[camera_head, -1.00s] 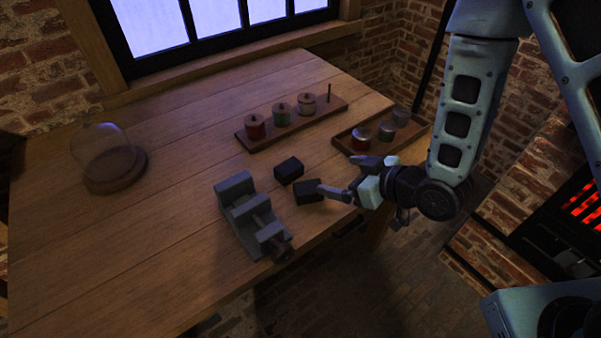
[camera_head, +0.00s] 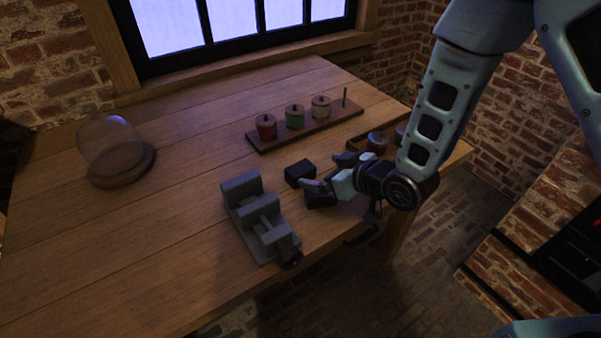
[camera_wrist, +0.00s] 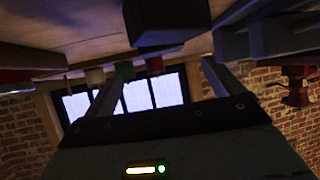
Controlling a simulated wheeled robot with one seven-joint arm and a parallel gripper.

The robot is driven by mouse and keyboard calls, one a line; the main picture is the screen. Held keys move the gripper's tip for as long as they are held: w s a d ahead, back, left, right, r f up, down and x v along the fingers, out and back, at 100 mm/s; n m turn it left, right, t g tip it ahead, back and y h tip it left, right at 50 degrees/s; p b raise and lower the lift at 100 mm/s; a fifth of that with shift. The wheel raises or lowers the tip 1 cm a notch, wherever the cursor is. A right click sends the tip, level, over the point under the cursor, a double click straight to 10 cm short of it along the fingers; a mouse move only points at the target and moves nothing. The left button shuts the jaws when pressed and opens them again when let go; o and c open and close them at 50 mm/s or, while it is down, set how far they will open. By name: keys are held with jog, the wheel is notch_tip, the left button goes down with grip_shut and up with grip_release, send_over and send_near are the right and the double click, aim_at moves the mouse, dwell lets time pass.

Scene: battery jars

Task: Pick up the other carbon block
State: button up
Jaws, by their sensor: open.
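My gripper (camera_head: 329,172) is open and empty. In the wrist view, which is upside down, a dark block (camera_wrist: 166,22) shows at the top middle, beyond the open fingers (camera_wrist: 160,85).
A grey vise (camera_head: 258,217) stands left of the blocks. Behind them is a wooden rack (camera_head: 318,130) with several jars and a peg. A tray (camera_head: 362,143) with jars is partly hidden by my arm. A glass dome (camera_head: 108,146) stands far left; the left table is clear.

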aim_at(301, 168)
jog(key=p+x, duration=0.1)
jog(key=x, duration=0.6)
jog(key=shift+a+f, duration=0.1)
jog(key=shift+a, duration=0.15)
jog(key=c, duration=1.3)
